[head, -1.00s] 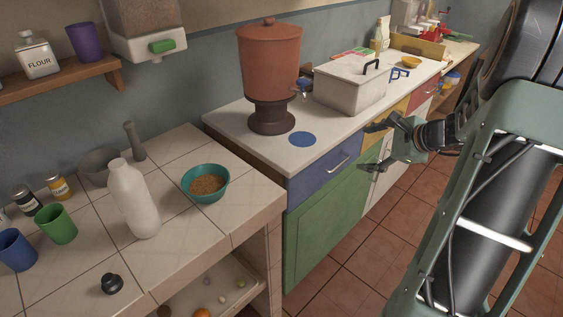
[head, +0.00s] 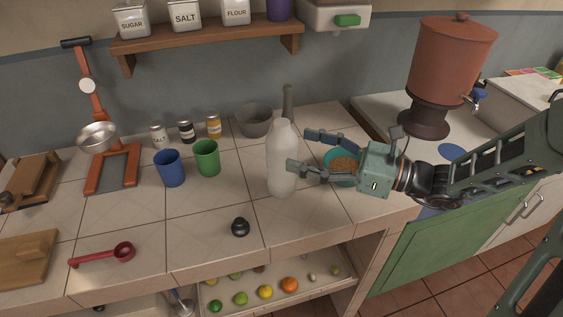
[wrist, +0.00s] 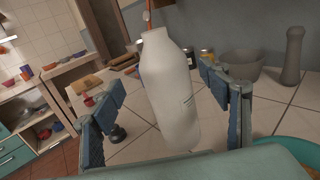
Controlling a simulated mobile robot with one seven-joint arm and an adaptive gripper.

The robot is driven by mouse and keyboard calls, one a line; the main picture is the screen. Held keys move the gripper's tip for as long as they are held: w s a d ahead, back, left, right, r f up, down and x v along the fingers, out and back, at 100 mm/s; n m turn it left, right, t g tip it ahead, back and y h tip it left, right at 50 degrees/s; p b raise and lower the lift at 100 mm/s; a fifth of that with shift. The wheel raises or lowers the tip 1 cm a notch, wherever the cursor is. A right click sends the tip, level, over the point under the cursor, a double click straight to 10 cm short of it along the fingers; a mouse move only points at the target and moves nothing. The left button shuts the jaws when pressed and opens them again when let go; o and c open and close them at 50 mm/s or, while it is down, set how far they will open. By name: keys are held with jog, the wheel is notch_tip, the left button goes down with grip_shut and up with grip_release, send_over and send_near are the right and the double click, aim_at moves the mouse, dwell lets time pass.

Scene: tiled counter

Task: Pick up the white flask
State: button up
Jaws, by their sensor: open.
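The white flask (head: 281,150) stands upright on the tiled counter in the head view. It is a tall white bottle with a narrower neck and no cap on it. In the wrist view the flask (wrist: 170,95) shows between the two fingers, seen past their tips. My gripper (head: 298,152) is open and comes in from the right, its fingers pointing left toward the flask. One finger overlaps the flask's right edge in the head view; I cannot tell whether it touches. The jaws also show open in the wrist view (wrist: 168,100).
A teal bowl of brown grains (head: 341,157) lies behind and under my gripper. A grey mortar (head: 254,120) and its pestle (head: 288,105) stand behind the flask. A black stopper (head: 240,227) lies in front. Green (head: 207,157) and blue (head: 169,167) cups stand left.

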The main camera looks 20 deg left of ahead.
aim_at(281, 141)
jog(key=a, duration=0.2)
jog(key=w+a, duration=0.1)
jog(key=a, duration=0.2)
jog(key=shift+w+a+r, duration=0.1)
jog(key=shift+w+a, duration=0.05)
jog(key=shift+a, duration=0.15)
grip_shut()
